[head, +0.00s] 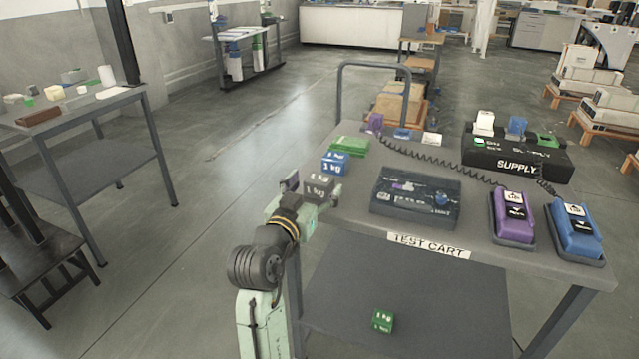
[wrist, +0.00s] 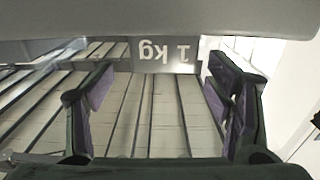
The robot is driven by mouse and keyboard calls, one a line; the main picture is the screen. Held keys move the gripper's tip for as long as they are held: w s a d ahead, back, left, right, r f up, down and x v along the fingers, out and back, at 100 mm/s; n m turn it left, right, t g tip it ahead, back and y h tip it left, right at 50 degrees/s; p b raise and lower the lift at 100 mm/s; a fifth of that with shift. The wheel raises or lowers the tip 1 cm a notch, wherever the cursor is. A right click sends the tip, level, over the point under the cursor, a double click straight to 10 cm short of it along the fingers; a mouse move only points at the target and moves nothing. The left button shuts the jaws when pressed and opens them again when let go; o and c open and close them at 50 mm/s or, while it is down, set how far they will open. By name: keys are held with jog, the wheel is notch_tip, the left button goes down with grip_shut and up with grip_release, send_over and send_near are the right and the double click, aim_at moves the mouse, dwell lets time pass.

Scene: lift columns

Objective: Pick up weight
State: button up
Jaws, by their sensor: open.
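A grey weight marked "1 kg" (head: 318,187) sits at the left edge of the test cart's top. A blue weight marked "1 kg" (head: 335,163) is just behind it. A green weight marked "1 kg" (head: 383,321) is on the cart's lower shelf. My gripper (head: 304,198) is at the cart's left edge, right by the grey weight. In the wrist view my gripper (wrist: 163,88) has its fingers wide apart with nothing held. The grey weight (wrist: 165,53) shows ahead between them, its label upside down. Its lower part in the head view is partly hidden by my gripper.
The test cart (head: 480,256) also carries a dark instrument box (head: 415,197), a green block (head: 350,145), a black supply unit (head: 515,158) with a coiled cable, and purple (head: 513,217) and blue (head: 575,230) devices. The floor left of the cart is clear.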

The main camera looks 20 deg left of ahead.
aim_at(319, 178)
jog(key=w+p, duration=0.1)
jog(key=w, duration=0.3)
jog(key=shift+a+f, duration=0.1)
jog(key=shift+c, duration=0.4)
grip_shut()
dwell(0.4)
